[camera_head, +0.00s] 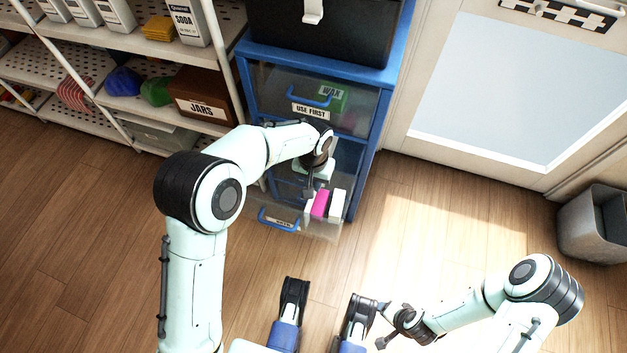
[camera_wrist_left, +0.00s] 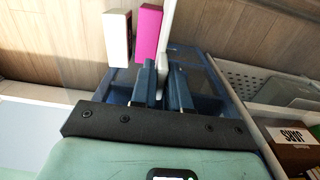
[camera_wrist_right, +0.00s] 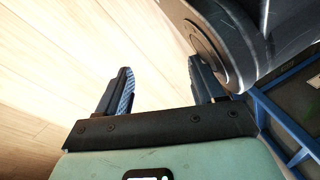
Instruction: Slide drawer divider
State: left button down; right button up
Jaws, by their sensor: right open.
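The open clear drawer (camera_head: 330,230) with a blue handle (camera_head: 278,219) sticks out low on the blue drawer unit. It holds a pink box (camera_head: 320,204) and a white box (camera_head: 337,204); both show in the left wrist view, pink (camera_wrist_left: 149,32) and white (camera_wrist_left: 117,38). A thin white divider (camera_wrist_left: 167,25) stands beside the pink box. My left gripper (camera_head: 309,191) reaches down into the drawer, and its fingers (camera_wrist_left: 166,85) look closed on the divider's near end. My right gripper (camera_head: 384,325) is open and empty near my base; its fingers (camera_wrist_right: 162,85) are wide apart.
A closed drawer labelled USE FIRST (camera_head: 310,110) is above the open one. Shelves with a JARS box (camera_head: 200,97) stand to the left. A white door (camera_head: 480,90) and a grey bin (camera_head: 594,224) are at the right. The wooden floor between is clear.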

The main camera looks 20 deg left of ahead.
pick_arm(q)
jog(key=shift+d+p, duration=0.55)
jog(key=shift+d, duration=0.45)
pick_arm(e)
jog(key=shift+w+a+r+t, duration=0.1)
jog(key=shift+w+r+t, duration=0.3)
jog(key=shift+w+r, duration=0.65)
pick_arm(q)
jog(key=c, duration=1.2)
grip_release()
pick_arm(e)
jog(key=shift+f, duration=0.1)
pick_arm(q)
jog(key=shift+r, duration=0.1)
pick_arm(e)
jog(key=shift+w, duration=0.1)
pick_arm(q)
notch_tip(320, 180, up, 13)
jog(key=p, duration=0.3)
jog(key=shift+p, duration=0.35)
pick_arm(e)
jog(key=shift+n+g+y, duration=0.3)
jog(key=shift+g, duration=0.1)
jog(key=a+r, duration=0.1)
jog(key=s+r, duration=0.1)
jog(key=r, duration=0.1)
jog(key=s+a+r, duration=0.1)
jog(key=shift+s+a+r, duration=0.2)
jog(key=shift+a+r, duration=0.1)
jog(key=shift+r, duration=0.1)
